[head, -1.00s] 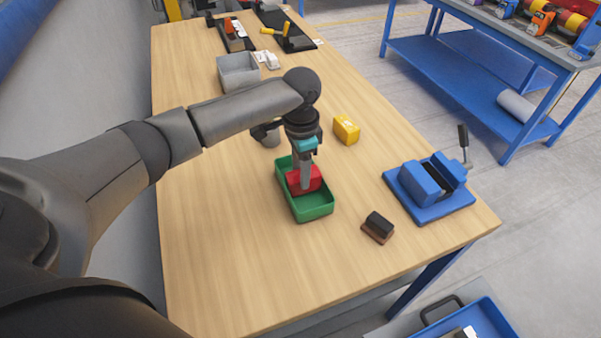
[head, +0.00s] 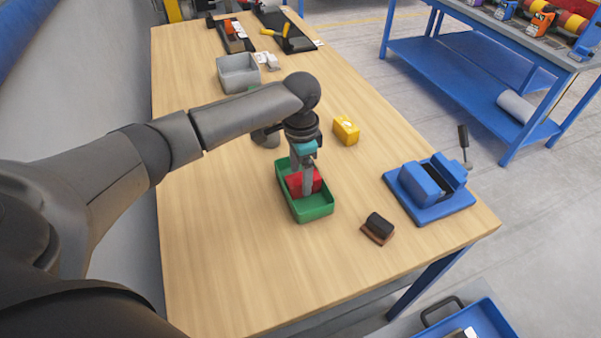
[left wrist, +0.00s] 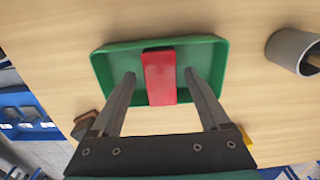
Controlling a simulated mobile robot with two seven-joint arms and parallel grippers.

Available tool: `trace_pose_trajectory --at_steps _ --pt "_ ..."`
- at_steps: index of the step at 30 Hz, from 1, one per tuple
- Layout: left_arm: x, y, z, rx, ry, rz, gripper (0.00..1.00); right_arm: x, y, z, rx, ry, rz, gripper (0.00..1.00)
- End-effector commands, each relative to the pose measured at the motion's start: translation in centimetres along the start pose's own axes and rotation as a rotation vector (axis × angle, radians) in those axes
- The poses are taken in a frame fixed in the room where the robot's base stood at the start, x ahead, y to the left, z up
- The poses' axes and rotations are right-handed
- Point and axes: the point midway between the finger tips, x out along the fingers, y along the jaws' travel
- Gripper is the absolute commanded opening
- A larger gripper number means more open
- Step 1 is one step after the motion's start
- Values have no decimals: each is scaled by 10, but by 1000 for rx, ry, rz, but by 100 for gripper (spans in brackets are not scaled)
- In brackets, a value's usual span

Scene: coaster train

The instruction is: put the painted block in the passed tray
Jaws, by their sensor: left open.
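A red block (head: 296,183) lies inside a green tray (head: 316,212) on the wooden table. In the left wrist view the red block (left wrist: 159,78) rests near the middle of the green tray (left wrist: 112,67), reaching across its width. My left gripper (head: 307,192) points down into the tray. In the left wrist view the left gripper (left wrist: 159,76) is open, with one finger on each side of the block and a gap to each. It hides part of the block in the head view. My right gripper is not in view.
A yellow block (head: 346,131) stands behind the tray. A brown and black brush-like piece (head: 378,229) and a blue vise (head: 432,188) are to the right. A grey bin (head: 238,73) is farther back, and a grey cup (left wrist: 291,50) is near the tray. The front of the table is clear.

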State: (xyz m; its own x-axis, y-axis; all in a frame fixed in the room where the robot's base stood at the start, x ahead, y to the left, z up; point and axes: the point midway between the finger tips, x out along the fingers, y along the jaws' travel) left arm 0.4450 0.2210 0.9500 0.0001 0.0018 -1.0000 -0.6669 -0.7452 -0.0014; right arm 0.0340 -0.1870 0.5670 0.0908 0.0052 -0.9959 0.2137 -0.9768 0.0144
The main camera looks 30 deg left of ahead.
Motion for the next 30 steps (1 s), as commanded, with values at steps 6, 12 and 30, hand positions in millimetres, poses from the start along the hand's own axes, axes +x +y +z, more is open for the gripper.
trace_pose_trajectory --at_steps 6,12,30 --pt "-35 -1 -1 0 4 -2 79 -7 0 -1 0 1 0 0" --pt "-80 -1 -1 0 4 -2 79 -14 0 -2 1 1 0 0" --pt "-121 0 0 -1 1 0 79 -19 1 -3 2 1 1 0"
